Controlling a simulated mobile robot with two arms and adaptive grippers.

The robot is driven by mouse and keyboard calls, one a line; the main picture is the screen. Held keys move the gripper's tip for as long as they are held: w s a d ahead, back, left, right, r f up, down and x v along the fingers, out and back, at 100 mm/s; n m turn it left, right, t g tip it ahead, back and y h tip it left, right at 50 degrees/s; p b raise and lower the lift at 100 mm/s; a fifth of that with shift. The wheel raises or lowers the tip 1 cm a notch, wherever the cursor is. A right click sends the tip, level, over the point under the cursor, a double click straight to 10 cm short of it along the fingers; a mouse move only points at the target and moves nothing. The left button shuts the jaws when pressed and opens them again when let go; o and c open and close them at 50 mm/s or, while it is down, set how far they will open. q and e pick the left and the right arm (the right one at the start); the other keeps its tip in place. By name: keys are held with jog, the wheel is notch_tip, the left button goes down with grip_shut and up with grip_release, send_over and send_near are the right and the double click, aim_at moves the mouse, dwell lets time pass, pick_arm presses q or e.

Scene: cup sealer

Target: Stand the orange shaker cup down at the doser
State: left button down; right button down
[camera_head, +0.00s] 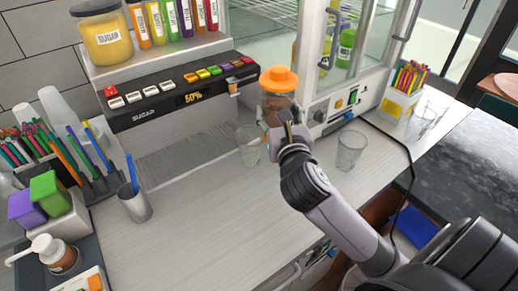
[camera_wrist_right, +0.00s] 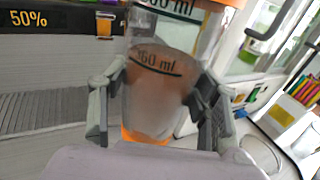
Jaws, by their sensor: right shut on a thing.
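The orange shaker cup (camera_head: 279,82) has an orange lid and a clear body with brownish contents. My right gripper (camera_head: 287,122) is shut around its body and holds it upright in front of the doser's right end. The doser (camera_head: 185,92) is a black panel with coloured buttons, a "50%" display and a ribbed tray (camera_head: 190,148) below. I cannot tell the exact gap under the cup. My left gripper is not in view.
A clear glass (camera_head: 248,150) stands just left of the cup, and another glass (camera_head: 350,150) stands to its right. A grey pen cup (camera_head: 134,203) stands at the left. A white glass-doored machine (camera_head: 345,95) is behind right. The front middle of the counter (camera_head: 215,215) is clear.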

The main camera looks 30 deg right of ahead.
jog(key=shift+s+a+f+b, duration=0.1)
jog(key=shift+f+b, duration=0.65)
jog(key=shift+f, duration=3.5)
jog(key=shift+s+f+b, duration=0.1)
jog(key=shift+f+b, duration=0.6)
jog(key=shift+f, duration=3.55)
jog(key=c, duration=0.6)
grip_release()
jog(key=shift+f, duration=0.2)
jog(key=shift+o, duration=0.2)
